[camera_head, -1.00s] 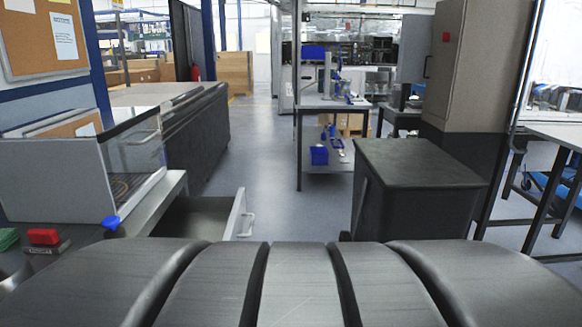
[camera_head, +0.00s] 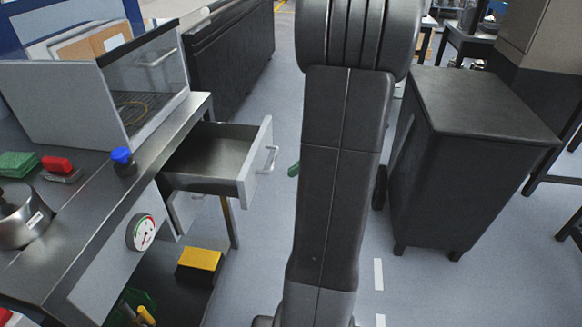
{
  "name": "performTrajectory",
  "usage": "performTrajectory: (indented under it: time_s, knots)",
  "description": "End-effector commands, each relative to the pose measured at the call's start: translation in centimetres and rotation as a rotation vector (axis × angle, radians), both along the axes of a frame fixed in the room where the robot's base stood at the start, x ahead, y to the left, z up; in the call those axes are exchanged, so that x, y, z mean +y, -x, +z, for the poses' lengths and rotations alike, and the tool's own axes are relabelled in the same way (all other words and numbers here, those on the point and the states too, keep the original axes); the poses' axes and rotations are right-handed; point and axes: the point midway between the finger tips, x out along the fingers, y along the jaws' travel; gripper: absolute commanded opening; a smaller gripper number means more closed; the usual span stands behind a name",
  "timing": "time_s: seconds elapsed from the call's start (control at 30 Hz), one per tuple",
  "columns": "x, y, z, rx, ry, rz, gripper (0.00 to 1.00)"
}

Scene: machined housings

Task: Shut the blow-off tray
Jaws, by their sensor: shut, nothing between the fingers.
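The blow-off tray looks to be the open drawer (camera_head: 206,178) under the bench top at left. It is pulled out to the right, empty as far as I see. Its light grey front panel (camera_head: 256,165) carries a pale bar handle (camera_head: 271,160). My arm stands upright in the middle of the view, to the right of the tray and apart from it in the picture. My gripper is not in view.
The bench (camera_head: 105,215) holds a clear-fronted box (camera_head: 75,105), a blue knob (camera_head: 122,156), a red-handled block (camera_head: 57,165) and a metal part (camera_head: 22,215). A dark cabinet (camera_head: 470,165) stands at right. Floor shows between tray and my arm.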

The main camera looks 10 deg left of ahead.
Motion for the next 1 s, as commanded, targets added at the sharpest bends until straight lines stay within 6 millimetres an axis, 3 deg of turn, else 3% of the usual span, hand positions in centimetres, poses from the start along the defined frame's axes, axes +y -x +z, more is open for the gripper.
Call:
performTrajectory:
  time_s: [0.37,0.63,1.0]
  knots:
    - [5.8,-0.1,-6.0,0.002,0.003,0.006,0.0]
    - [8.9,-0.2,-5.6,-0.003,0.003,0.004,0.0]
    - [9.5,-0.3,-5.6,-0.002,0.003,0.002,0.0]
